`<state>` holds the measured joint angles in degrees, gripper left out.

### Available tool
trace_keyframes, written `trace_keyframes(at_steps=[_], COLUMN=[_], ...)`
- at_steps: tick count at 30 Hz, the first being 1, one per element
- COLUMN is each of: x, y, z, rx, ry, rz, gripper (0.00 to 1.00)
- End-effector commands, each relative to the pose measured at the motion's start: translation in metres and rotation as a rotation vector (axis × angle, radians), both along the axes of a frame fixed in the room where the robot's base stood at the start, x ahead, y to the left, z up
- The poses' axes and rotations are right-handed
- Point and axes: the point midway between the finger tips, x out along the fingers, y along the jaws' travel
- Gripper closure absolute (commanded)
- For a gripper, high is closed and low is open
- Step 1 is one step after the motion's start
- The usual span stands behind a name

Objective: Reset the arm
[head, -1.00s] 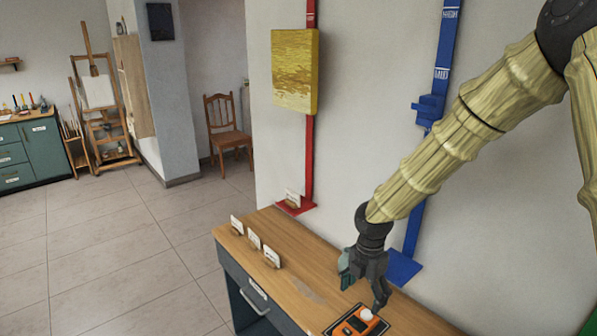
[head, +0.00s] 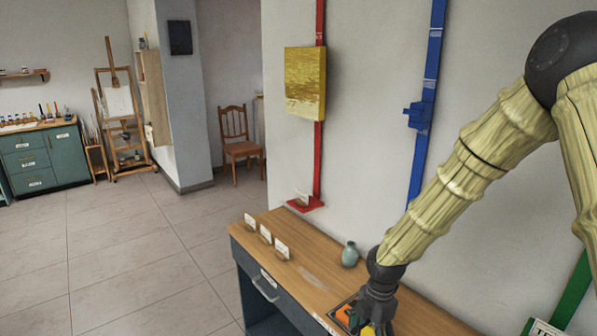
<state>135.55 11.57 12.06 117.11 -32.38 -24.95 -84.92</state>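My arm, with pale ribbed covers and dark joints, reaches down from the upper right in the head view. My dark gripper (head: 374,322) points down over the right part of the wooden-topped desk (head: 310,272). Its fingertips are at or beyond the bottom edge of the view, so their opening is hidden. An orange and black item (head: 345,314) lies on the desk just left of the gripper. A small yellow patch (head: 368,331) shows at the fingers; I cannot tell what it is or whether it is held.
A teal vase (head: 350,254) stands close behind the gripper. Several small white cards (head: 265,234) stand on the desk's left part. A yellow painting (head: 305,82) hangs by a red rail (head: 319,155); a blue rail (head: 425,110) is farther right. Open floor (head: 150,245) lies left.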

Motion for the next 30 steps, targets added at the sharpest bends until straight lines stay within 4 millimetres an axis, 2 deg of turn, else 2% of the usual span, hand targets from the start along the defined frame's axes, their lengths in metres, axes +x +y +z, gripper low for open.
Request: trace_keyframes(at_steps=[8,11,15,21,27,30], x=[-0.045,-0.072,-0.119,-0.188,-0.259,-0.29], y=[0.01,0.013,0.015,0.007,-0.013,-0.025], z=[-0.062,-0.094,-0.141,-0.194,-0.231,-0.241], rx=[0.048,0.064,0.072,0.046,-0.012,-0.04], ry=[0.055,0.085,0.129,0.166,0.156,0.13], rz=[-0.289,-0.456,-0.753,-1.178,-1.593,-1.773], gripper=[0.2,0.2,0.2,0.2,0.2,0.2])
